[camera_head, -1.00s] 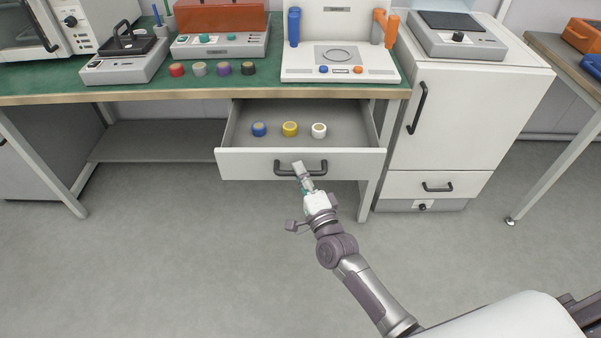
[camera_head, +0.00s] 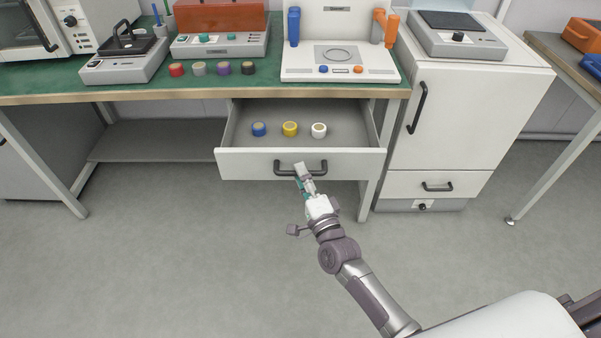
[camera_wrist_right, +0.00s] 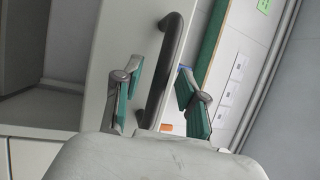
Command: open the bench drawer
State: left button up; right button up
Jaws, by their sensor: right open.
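The bench drawer (camera_head: 235,166) is pulled out from under the green-topped bench, and its inside shows. Its dark handle (camera_head: 318,168) is on the front panel. Blue, yellow and white rolls lie inside: the blue roll (camera_head: 259,129), yellow roll (camera_head: 290,128) and white roll (camera_head: 319,130). My left gripper is out of view.
The green bench top (camera_head: 130,90) carries several devices and colored rolls. A white cabinet (camera_head: 470,115) stands to the right of the drawer. The floor (camera_head: 180,260) in front of the bench is clear on the left.

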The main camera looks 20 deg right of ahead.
jog(key=v, duration=1.1)
jog(key=s+f+n+g, duration=0.4)
jog(key=f, duration=0.5)
jog(key=s+f+n+g, duration=0.3)
jog(key=f+n, duration=0.1)
jog(key=f, duration=0.6)
jog(key=s+f+n+g, duration=0.4)
jog(key=f, duration=0.5)
jog(key=s+d+f+n+g+h, duration=0.1)
jog(key=s+d+f+n+g, duration=0.15)
jog(key=s+f, duration=0.4)
jog(key=s+d+f+n+g+h, duration=0.1)
jog(key=s+d+f+n+g, duration=0.2)
jog(key=s, duration=0.6)
pick_arm(q)
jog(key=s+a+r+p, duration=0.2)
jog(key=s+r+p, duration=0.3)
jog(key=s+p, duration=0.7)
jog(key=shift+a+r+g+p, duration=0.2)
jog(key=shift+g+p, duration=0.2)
jog(key=shift+p, duration=0.55)
pick_arm(e)
jog(key=s+d+r+g, duration=0.1)
jog(key=s+r, duration=0.3)
jog(key=s, duration=0.8)
jog(key=shift+s+n+g, duration=0.15)
jog(key=shift+n+g, duration=0.2)
jog(key=shift+g, duration=0.3)
